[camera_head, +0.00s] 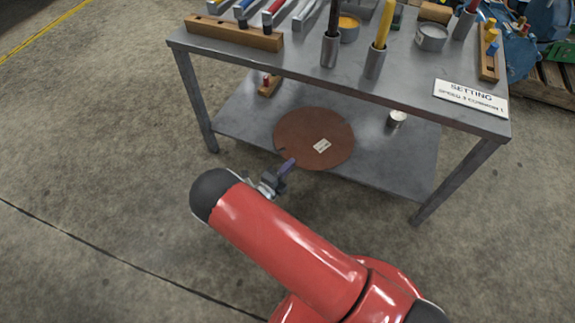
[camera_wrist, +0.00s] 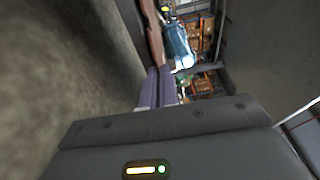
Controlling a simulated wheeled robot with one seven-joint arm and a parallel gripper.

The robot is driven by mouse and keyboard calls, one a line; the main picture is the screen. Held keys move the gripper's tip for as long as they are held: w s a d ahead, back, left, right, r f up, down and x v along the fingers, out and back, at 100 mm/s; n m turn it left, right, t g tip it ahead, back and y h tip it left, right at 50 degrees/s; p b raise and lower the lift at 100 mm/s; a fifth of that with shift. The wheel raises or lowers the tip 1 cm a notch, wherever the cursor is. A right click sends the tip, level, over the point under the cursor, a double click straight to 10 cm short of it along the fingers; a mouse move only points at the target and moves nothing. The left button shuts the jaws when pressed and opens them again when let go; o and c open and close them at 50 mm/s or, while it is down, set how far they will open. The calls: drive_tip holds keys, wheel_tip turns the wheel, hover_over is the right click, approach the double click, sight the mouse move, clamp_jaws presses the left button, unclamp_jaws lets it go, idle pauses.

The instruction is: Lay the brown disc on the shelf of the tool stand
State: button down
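The brown disc (camera_head: 305,130) is a flat round plate with a small white label. It is over the front part of the lower grey shelf (camera_head: 390,165) of the tool stand, its near rim about at the shelf's front edge. I cannot tell whether it touches the shelf. My gripper (camera_head: 288,165) reaches in from the front, its purple fingers at the disc's near left rim. In the wrist view the fingers (camera_wrist: 157,88) are close together, with the disc (camera_wrist: 154,35) seen edge-on as a brown strip running out from them. They look shut on its rim.
The stand's top (camera_head: 300,65) overhangs the shelf and carries tools, cups and a "SETTING" sign (camera_head: 470,97). A small wooden block (camera_head: 269,86) is at the shelf's back left, a small white-topped can (camera_head: 396,118) at its right. Legs (camera_head: 455,183) flank the front opening.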

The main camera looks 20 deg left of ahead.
drive_tip(key=c, duration=1.6)
unclamp_jaws()
drive_tip(key=v, duration=0.7)
drive_tip(key=shift+s+a+p, duration=0.1)
drive_tip(key=shift+s+p, duration=0.3)
